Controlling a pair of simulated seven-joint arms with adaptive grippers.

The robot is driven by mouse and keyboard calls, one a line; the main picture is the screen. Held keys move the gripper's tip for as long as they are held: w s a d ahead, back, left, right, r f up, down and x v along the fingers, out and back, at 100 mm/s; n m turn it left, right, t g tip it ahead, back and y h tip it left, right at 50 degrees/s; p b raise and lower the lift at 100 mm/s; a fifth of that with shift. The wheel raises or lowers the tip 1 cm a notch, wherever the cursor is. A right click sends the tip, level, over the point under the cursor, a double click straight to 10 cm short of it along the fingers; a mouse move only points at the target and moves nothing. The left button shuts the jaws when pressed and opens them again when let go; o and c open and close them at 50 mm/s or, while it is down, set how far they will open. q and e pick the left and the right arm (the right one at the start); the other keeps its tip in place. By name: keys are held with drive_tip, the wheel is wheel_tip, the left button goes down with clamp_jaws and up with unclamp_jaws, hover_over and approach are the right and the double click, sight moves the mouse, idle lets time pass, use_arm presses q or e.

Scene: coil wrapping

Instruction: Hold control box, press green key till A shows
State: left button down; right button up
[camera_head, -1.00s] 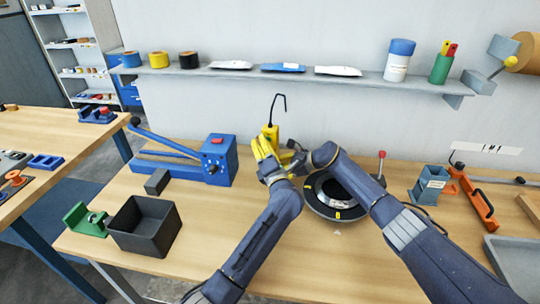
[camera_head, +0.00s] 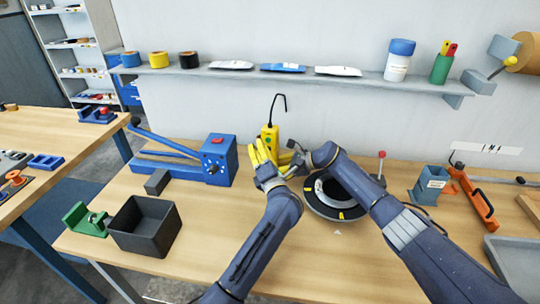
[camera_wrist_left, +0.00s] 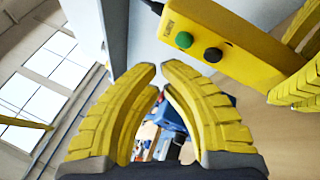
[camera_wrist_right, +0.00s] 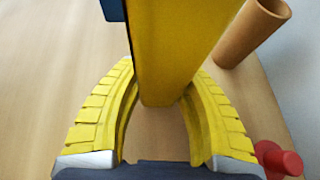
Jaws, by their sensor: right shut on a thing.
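The yellow control box (camera_head: 270,134) stands upright off the bench top, its cable looping up behind it. My right gripper (camera_head: 291,162) is shut on the box; in the right wrist view the box (camera_wrist_right: 178,50) sits between its fingers (camera_wrist_right: 163,85). My left gripper (camera_head: 262,153) is just in front and to the left of the box. In the left wrist view its fingertips (camera_wrist_left: 160,78) are nearly together with nothing between them, apart from the box. The green key (camera_wrist_left: 184,40) and black key (camera_wrist_left: 213,55) are uncovered there. No letter A is readable.
A black round coil fixture (camera_head: 335,195) lies beneath my right arm. A blue lever tool (camera_head: 217,160) and dark bin (camera_head: 145,228) stand to the left. A shelf (camera_head: 300,75) runs along the wall behind. The bench between bin and left arm is clear.

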use_arm(q)
drive_tip(key=shift+s+a, duration=0.2)
drive_tip(key=shift+s, duration=0.55)
drive_tip(key=shift+s+a, duration=0.25)
drive_tip(key=shift+s, duration=0.55)
drive_tip(key=shift+s+a, duration=0.2)
drive_tip(key=shift+s, duration=0.55)
idle(0.9)
use_arm(e)
drive_tip(key=o, duration=0.9)
